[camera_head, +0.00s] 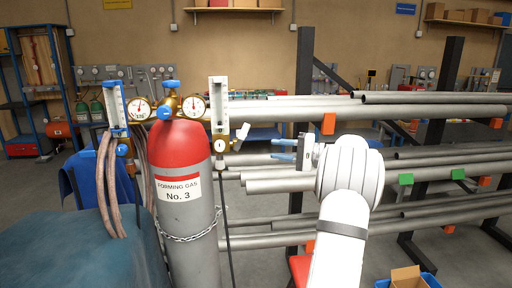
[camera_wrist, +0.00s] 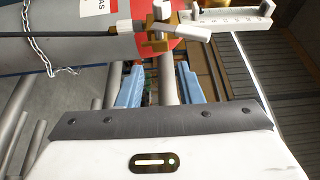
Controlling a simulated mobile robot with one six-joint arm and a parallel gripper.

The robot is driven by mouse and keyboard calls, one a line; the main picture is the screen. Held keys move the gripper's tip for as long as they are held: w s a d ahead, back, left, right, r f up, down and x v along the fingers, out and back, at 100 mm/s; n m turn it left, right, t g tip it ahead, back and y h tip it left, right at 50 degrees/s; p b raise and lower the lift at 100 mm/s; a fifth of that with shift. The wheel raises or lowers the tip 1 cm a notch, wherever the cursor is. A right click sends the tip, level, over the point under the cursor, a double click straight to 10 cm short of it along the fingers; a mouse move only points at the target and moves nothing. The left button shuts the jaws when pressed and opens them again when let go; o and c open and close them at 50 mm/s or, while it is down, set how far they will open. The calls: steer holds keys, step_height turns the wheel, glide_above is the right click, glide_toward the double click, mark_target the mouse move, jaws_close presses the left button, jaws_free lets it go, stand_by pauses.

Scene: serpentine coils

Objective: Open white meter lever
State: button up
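The white meter (camera_head: 219,100) stands upright right of the red-topped forming gas cylinder (camera_head: 184,150). Its white lever (camera_head: 243,131) sticks out to the right from the brass valve at the meter's base. In the wrist view, the lever (camera_wrist: 187,31) lies across the top, beside the brass valve (camera_wrist: 160,32) and below the white meter (camera_wrist: 238,18). My gripper (camera_head: 275,149) is to the right of the lever and slightly lower in the head view. Its blue fingers are apart with nothing between them; they also show in the wrist view (camera_wrist: 160,87). The fingers do not appear to touch the lever.
A blue meter (camera_head: 117,105) and brass gauges (camera_head: 193,106) sit left of the white meter. A dark hose (camera_head: 227,220) hangs below its valve. A rack of grey pipes (camera_head: 280,185) stands behind my gripper. A chain (camera_head: 190,237) wraps the cylinder.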

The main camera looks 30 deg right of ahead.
steer(key=s+f+m+t+b, duration=0.1)
steer(key=b, duration=0.2)
steer(key=shift+h+b, duration=0.3)
steer(key=shift+b, duration=0.1)
steer(key=shift+c, duration=1.4)
steer(key=s+m+t+h+b, duration=0.1)
steer(key=s+m+t+b, duration=0.1)
steer(key=b, duration=0.3)
steer(key=s+m+t+h+b, duration=0.2)
steer(key=m+b, duration=0.1)
steer(key=b, duration=0.1)
steer(key=shift+f+t+b, duration=0.2)
steer(key=shift+t+b, duration=0.1)
steer(key=shift+b, duration=0.05)
jaws_close()
steer(key=m+t+h+p, duration=0.1)
steer(key=m+h, duration=0.1)
glide_toward(241, 137)
steer(key=w+d+r, duration=0.1)
steer(key=w+d, duration=0.3)
steer(key=w+a+r, duration=0.1)
steer(key=a+r+p, duration=0.1)
steer(key=a, duration=0.1)
steer(key=shift+w+m, duration=0.3)
steer(key=shift+w, duration=0.1)
